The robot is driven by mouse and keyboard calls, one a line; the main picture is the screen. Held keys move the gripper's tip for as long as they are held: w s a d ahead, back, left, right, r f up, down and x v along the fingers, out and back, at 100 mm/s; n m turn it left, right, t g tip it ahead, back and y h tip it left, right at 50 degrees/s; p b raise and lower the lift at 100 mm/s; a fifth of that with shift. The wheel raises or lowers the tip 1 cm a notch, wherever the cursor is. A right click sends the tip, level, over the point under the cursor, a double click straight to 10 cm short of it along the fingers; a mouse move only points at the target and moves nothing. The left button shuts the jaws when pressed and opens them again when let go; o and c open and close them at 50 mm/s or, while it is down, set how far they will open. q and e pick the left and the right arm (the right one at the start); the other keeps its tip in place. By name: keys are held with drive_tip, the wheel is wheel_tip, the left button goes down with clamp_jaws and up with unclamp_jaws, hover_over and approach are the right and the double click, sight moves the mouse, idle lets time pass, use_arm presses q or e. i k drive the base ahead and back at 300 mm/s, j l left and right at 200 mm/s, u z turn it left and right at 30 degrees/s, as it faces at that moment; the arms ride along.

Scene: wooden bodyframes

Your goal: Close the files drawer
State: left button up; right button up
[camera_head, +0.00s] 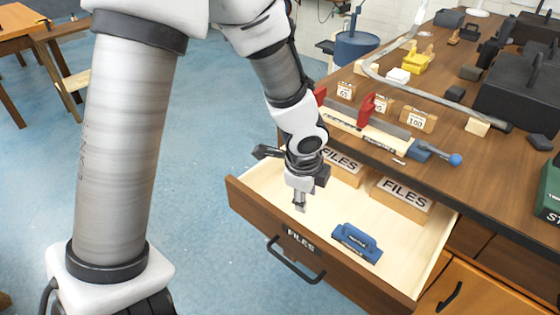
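The files drawer (266,222) is pulled out from under the workbench, with a "FILES" label and a black bar handle (295,262) on its wooden front. Inside lie a blue tool block (356,241) and two wooden blocks labelled "FILES", one (401,198) at the back right and one (343,166) at the back left. My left gripper (300,206) points down over the drawer's left part, behind the front panel and apart from the handle. Its fingertips look close together, but their gap is too small to judge. My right gripper is out of view.
The workbench top (455,150) holds a clamp (440,154) with a blue end, numbered wooden blocks (418,119), and a dark toolbox (515,85). A cabinet door (475,290) is right of the drawer.

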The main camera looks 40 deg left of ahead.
sight(412, 229)
drive_tip(key=u, duration=0.95)
drive_tip(key=k+j+z, duration=0.3)
drive_tip(key=k, duration=0.15)
drive_tip(key=l, duration=0.1)
